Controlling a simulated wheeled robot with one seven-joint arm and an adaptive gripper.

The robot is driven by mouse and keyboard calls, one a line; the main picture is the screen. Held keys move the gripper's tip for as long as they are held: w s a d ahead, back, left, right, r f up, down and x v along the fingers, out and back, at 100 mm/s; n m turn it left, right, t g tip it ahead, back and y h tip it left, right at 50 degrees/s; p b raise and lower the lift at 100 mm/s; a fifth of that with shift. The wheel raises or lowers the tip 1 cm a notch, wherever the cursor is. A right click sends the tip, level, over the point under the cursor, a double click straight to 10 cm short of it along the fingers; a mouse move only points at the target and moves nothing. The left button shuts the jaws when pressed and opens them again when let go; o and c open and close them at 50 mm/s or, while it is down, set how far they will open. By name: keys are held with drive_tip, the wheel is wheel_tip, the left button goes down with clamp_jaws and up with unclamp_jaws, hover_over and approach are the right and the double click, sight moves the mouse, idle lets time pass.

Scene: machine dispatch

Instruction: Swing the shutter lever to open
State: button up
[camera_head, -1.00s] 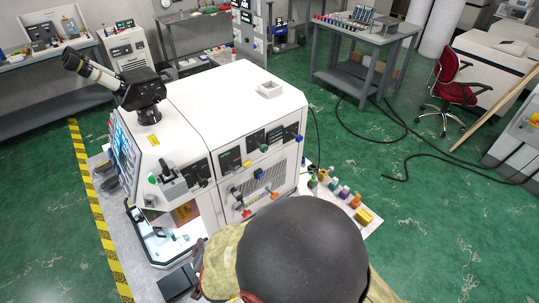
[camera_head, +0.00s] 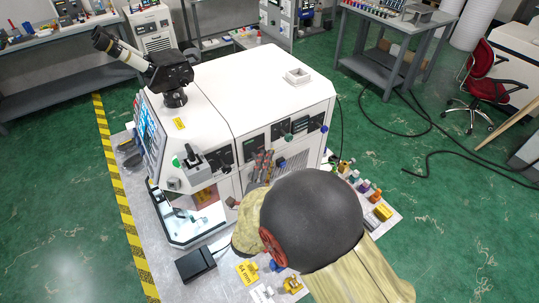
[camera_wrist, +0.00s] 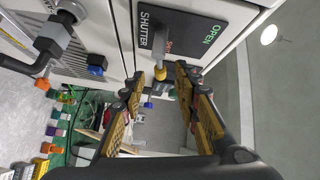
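The shutter panel (camera_wrist: 185,22) is a dark plate on the white machine (camera_head: 262,80), seen sideways in the wrist view, with SHUTTER at left and green OPEN at right. The shutter lever (camera_wrist: 159,42) is a grey bar with a yellow tip, lying by a red label it partly covers, away from OPEN. My gripper (camera_wrist: 160,77) is open, its yellow-padded fingers on either side of the lever tip, with gaps visible. In the head view my gripper (camera_head: 263,165) is at the machine's front panels. My arm hides part of that front.
Several small coloured items (camera_head: 365,187) stand on the ledge at right. A microscope-like eyepiece (camera_head: 118,48) is atop the machine.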

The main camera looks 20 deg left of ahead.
drive_tip(key=shift+w+a, duration=0.15)
drive_tip(key=shift+w, duration=1.35)
drive_tip(key=shift+c, duration=0.8)
clamp_jaws()
